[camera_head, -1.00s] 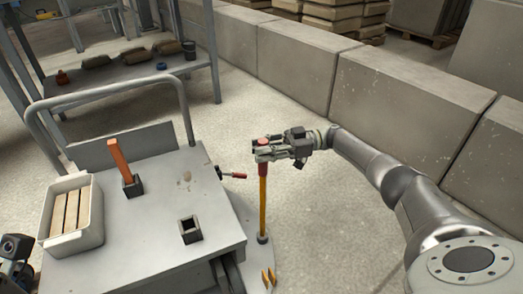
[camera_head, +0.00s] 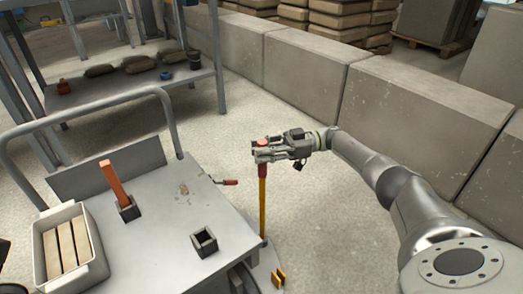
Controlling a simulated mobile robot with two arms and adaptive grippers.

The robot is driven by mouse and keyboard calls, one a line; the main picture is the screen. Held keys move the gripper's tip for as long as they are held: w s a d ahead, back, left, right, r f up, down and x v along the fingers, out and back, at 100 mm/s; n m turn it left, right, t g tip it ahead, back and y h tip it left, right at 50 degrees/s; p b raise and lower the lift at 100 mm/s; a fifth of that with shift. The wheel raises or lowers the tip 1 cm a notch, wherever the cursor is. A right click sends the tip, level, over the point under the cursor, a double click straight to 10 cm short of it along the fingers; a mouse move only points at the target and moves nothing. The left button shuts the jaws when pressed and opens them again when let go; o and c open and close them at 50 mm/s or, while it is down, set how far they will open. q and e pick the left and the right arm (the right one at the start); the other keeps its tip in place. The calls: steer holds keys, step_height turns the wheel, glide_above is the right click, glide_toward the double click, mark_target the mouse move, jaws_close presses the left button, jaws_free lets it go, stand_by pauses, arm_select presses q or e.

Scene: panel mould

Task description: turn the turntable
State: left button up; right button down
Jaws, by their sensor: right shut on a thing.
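The turntable (camera_head: 262,283) shows only as part of a grey round plate at the bottom, low beside the cart; the cart hides the rest. A yellow upright post (camera_head: 262,207) with a reddish grip at its top stands at its edge. My right gripper (camera_head: 264,150) reaches in from the right and is shut on the top of this post.
A concrete block wall (camera_head: 300,75) runs behind. Floor between is clear.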

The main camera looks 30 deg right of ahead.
steer(key=shift+w+d+r, duration=0.2)
steer(key=shift+w, duration=0.1)
steer(key=c, duration=1.5)
jaws_free()
steer(key=o, duration=0.3)
steer(key=shift+w+a+f, duration=0.1)
steer(key=shift+a+f, duration=0.05)
steer(key=shift+f, duration=0.05)
step_height(320, 180, up, 10)
steer(key=shift+r, duration=0.1)
